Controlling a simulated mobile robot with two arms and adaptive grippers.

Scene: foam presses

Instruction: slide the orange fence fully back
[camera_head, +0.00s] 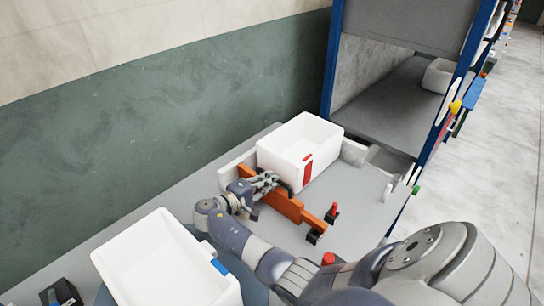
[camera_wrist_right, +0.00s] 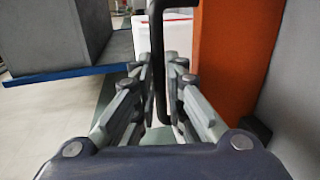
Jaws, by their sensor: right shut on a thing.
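The orange fence (camera_head: 284,206) is a long bar lying across the grey table, in front of a white bin with a red label (camera_head: 299,150). In the right wrist view the fence (camera_wrist_right: 236,75) stands upright on the right, beside the fingers. A black handle (camera_wrist_right: 158,62) is between the two fingers. My right gripper (camera_head: 270,183) is shut on this handle at the fence's near side; its fingers (camera_wrist_right: 158,105) also show in the right wrist view. The gripper hides part of the fence in the head view. My left gripper is not in view.
A second white bin (camera_head: 165,262) with a blue label is at the lower left. A small red-topped post (camera_head: 332,212) stands by the fence's right end. Bare table (camera_head: 355,200) lies right of the fence.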

